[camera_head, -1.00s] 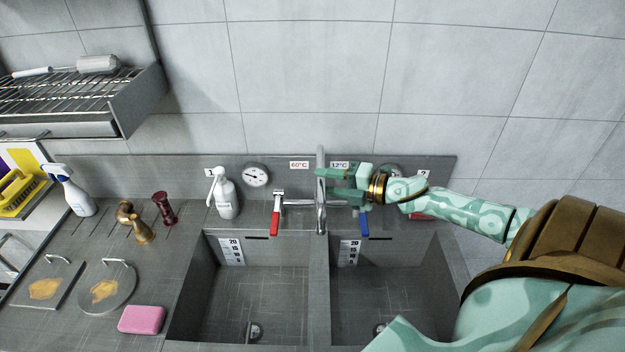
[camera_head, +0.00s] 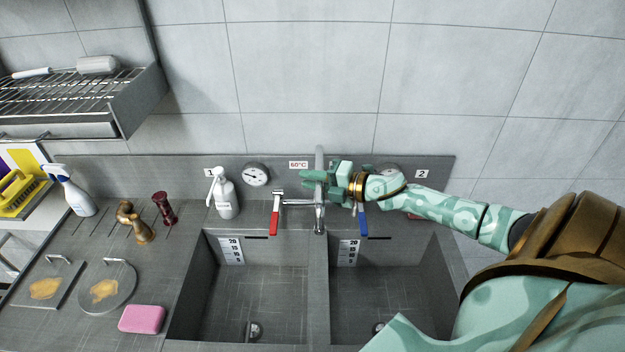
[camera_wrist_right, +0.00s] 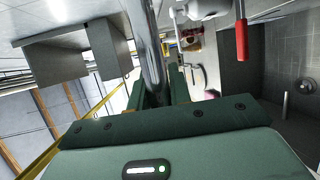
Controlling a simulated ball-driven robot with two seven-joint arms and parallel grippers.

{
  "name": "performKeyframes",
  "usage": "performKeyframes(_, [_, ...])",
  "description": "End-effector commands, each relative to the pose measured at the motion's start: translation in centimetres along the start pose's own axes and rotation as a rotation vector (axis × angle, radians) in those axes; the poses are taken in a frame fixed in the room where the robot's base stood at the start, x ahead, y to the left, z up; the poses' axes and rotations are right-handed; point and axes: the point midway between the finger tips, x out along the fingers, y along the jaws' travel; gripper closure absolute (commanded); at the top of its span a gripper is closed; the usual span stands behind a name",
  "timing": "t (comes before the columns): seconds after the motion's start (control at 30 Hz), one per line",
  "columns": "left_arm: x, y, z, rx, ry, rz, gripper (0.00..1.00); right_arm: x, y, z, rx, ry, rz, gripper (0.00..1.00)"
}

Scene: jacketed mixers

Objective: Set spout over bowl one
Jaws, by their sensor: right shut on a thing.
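The chrome spout (camera_head: 319,215) of the mixer stands at the middle of the sink and points forward along the divider (camera_head: 318,285) between the two bowls. Bowl one (camera_head: 262,298) is the left bowl, below the plate marked 1; the other bowl (camera_head: 380,298) is on the right. My right gripper (camera_head: 319,181) reaches in from the right and is shut on the spout. In the right wrist view the spout's tube (camera_wrist_right: 147,50) rises between the fingers (camera_wrist_right: 150,98). The left gripper is not in view.
A red lever (camera_head: 275,215) and a blue lever (camera_head: 363,222) flank the spout close by. A white pump bottle (camera_head: 224,195) stands behind bowl one. A pink sponge (camera_head: 141,319) and two lids lie on the left counter. Both bowls look empty.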

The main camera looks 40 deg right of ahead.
Motion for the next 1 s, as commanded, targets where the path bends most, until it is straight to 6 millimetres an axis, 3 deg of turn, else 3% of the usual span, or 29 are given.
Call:
performKeyframes(0.27, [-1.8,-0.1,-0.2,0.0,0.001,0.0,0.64,1.2,0.6,-0.4,0.018,-0.077,-0.005,1.0])
performKeyframes(0.6, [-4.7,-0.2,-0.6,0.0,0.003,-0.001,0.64,5.1,1.2,-0.7,0.066,-0.322,-0.023,1.0])
performKeyframes(1.0, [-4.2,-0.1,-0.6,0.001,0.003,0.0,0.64,8.9,1.4,0.1,0.108,-0.571,-0.044,1.0])
